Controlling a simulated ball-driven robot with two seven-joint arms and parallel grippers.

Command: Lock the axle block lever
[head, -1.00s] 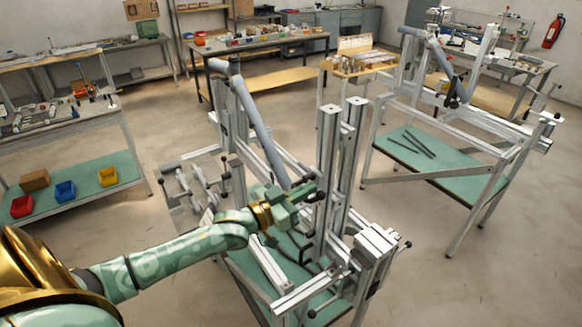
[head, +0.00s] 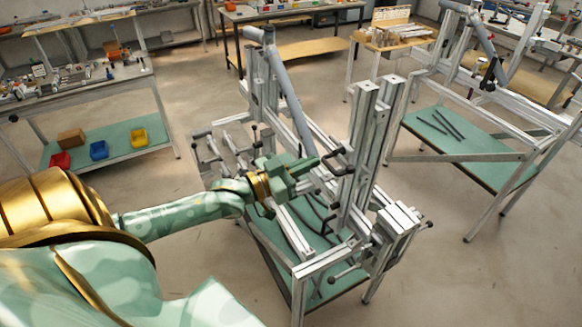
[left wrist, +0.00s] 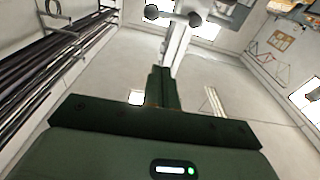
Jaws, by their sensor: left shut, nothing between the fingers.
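The frame jig has paired upright aluminium posts (head: 366,140) and a grey tube (head: 290,95) slanting across it. A black lever handle (head: 338,158) sticks out from the left side of the posts. My left gripper (head: 312,164) is shut and empty, just left of this handle, with a small gap seeming to separate them. In the left wrist view its closed green fingers (left wrist: 158,88) point toward a bar with black ball ends (left wrist: 172,16), apart from the tips. I cannot tell for sure which lever is the axle block's or whether it is locked. My right gripper is out of view.
Other clamp handles stick out at the jig's right (head: 428,224) and front. A green shelf (head: 262,232) lies below. A second jig stands right, over a green shelf (head: 450,150). A bench with coloured bins (head: 98,150) is left.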

